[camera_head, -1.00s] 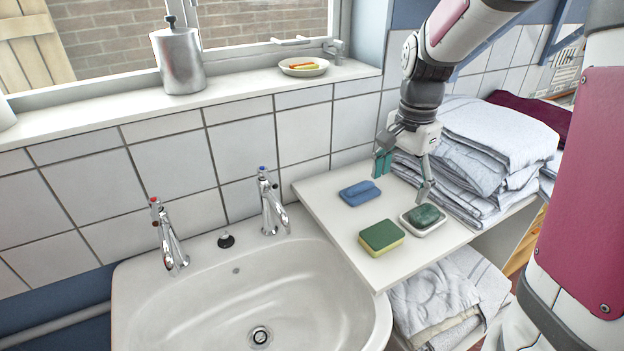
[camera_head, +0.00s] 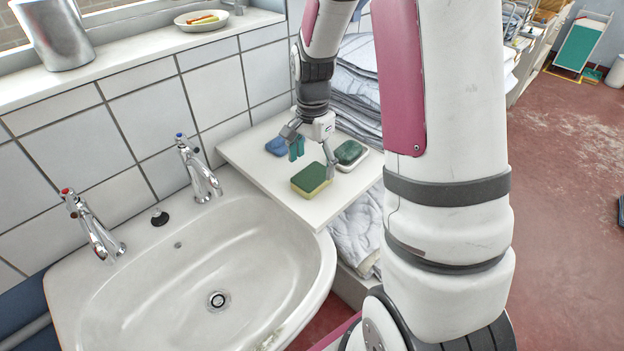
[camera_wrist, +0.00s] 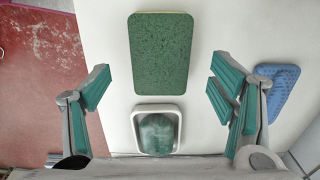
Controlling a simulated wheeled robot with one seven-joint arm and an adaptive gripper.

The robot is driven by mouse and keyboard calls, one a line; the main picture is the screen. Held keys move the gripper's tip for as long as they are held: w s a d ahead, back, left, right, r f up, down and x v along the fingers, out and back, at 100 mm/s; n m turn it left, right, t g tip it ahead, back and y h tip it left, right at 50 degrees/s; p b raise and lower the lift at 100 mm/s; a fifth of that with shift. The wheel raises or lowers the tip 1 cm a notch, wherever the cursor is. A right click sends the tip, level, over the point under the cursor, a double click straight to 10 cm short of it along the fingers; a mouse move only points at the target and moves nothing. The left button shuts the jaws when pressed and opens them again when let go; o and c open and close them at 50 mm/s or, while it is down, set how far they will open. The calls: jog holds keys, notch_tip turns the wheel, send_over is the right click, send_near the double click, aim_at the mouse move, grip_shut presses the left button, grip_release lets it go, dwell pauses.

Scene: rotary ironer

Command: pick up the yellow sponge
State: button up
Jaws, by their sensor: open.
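The yellow sponge (camera_head: 312,181) has a green scouring top and a yellow lower layer. It lies flat near the front edge of the white shelf board (camera_head: 262,176) beside the basin. In the wrist view, the green top of the sponge (camera_wrist: 160,50) is upper middle, ahead of the fingertips. My gripper (camera_head: 313,160) is open and empty, above the board just behind the sponge. In the wrist view, its spread teal-padded fingers (camera_wrist: 160,88) stand left and right of the gap between the sponge and the soap dish. Contact is not visible.
A white dish (camera_head: 362,163) with dark green soap (camera_head: 348,151) is right of the gripper. A blue sponge-like item (camera_head: 276,146) lies left behind it. The basin (camera_head: 130,275) and its taps stand left. Folded towels (camera_head: 357,85) are stacked behind.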

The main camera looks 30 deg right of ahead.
aim_at(312, 175)
notch_tip(312, 175, down, 4)
jog(key=shift+f, duration=0.2)
jog(key=c, duration=0.8)
jog(key=shift+r, duration=0.1)
jog(key=shift+w+r, duration=0.1)
jog(key=shift+r, duration=0.4)
notch_tip(312, 175, up, 2)
jog(key=shift+r, duration=0.2)
jog(key=s, duration=0.5)
jog(key=s+r, duration=0.1)
jog(key=s, duration=0.4)
jog(key=s+a, duration=0.1)
jog(key=s, duration=0.5)
jog(key=shift+r, duration=0.25)
jog(key=shift+c, duration=0.6)
